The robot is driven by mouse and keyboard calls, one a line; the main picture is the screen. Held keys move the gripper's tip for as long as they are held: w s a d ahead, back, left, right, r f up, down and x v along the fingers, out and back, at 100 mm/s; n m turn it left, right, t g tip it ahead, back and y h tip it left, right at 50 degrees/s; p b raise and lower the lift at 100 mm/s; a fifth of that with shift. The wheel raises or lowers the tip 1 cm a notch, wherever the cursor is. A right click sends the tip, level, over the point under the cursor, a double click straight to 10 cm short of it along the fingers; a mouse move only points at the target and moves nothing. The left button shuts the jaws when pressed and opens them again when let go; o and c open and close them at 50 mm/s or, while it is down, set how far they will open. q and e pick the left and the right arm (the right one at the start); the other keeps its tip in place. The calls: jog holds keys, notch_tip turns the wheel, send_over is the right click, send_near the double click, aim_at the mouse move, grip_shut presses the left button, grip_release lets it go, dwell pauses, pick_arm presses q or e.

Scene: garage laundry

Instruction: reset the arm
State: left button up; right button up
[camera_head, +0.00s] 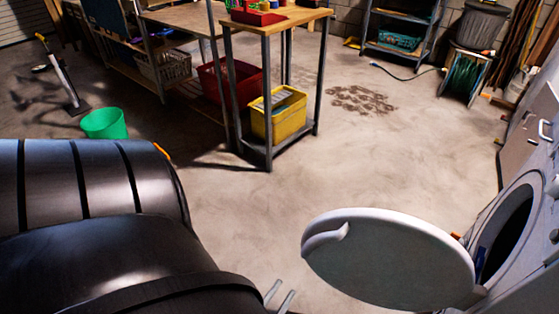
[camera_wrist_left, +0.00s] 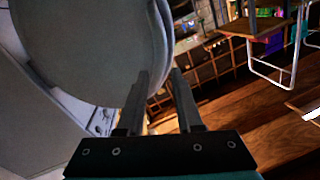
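My left gripper (camera_head: 279,294) shows at the bottom edge of the head view, with only its thin fingers in sight. In the left wrist view its two fingers (camera_wrist_left: 160,72) stand apart with nothing held between them. The open round door (camera_head: 385,262) of the white front-loading machine (camera_head: 532,200) is just right of the gripper. A large pale rounded panel, apparently this door (camera_wrist_left: 95,45), fills the upper left of the wrist view, close beside the fingers. I cannot tell whether they touch. My dark left arm covers the lower left of the head view. My right gripper is out of sight.
A workbench with a yellow bin (camera_head: 279,113) on its lower shelf stands ahead. A green bucket (camera_head: 104,124) is on the floor at left. A hose reel (camera_head: 465,76) stands at the back right. The concrete floor (camera_head: 370,150) in the middle is clear.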

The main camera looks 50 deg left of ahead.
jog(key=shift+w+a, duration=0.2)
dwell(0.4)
